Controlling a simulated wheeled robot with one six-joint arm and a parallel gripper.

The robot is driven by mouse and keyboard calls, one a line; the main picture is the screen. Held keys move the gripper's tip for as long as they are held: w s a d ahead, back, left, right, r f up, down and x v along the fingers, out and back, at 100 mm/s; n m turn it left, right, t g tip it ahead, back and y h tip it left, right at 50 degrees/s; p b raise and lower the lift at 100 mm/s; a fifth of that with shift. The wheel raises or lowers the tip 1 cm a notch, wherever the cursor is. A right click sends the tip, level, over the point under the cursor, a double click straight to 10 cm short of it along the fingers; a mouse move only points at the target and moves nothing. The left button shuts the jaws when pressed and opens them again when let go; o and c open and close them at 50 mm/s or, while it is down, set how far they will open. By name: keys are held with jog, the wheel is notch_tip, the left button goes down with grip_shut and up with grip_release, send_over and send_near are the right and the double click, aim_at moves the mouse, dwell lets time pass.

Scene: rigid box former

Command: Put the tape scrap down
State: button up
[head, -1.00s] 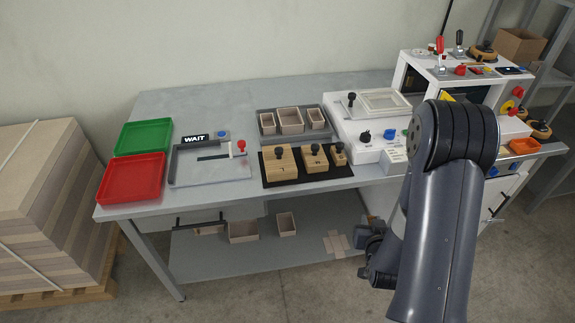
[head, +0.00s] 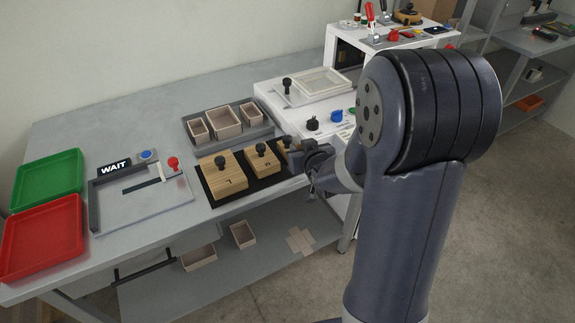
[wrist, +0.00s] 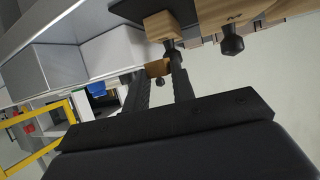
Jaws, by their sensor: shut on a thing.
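My gripper (head: 311,172) is at the front edge of the bench in the head view, beside the smallest wooden block. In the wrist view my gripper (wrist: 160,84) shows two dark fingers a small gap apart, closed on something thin. A small wooden block with a black knob (wrist: 157,68) shows beyond the fingertips in the wrist view.
Wooden blocks (head: 221,172) with knobs stand on a black mat. A grey tray (head: 262,134) holds beige boxes. Red (head: 42,238) and green (head: 47,180) trays lie left. A white machine (head: 270,92) stands behind. Box pieces lie on the lower shelf (head: 232,268).

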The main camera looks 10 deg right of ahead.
jog(key=shift+f+b, duration=0.3)
jog(key=shift+f, duration=2.4)
jog(key=shift+f, duration=0.25)
jog(key=o, duration=0.9)
jog(key=shift+r, duration=0.1)
jog(key=shift+o, duration=0.2)
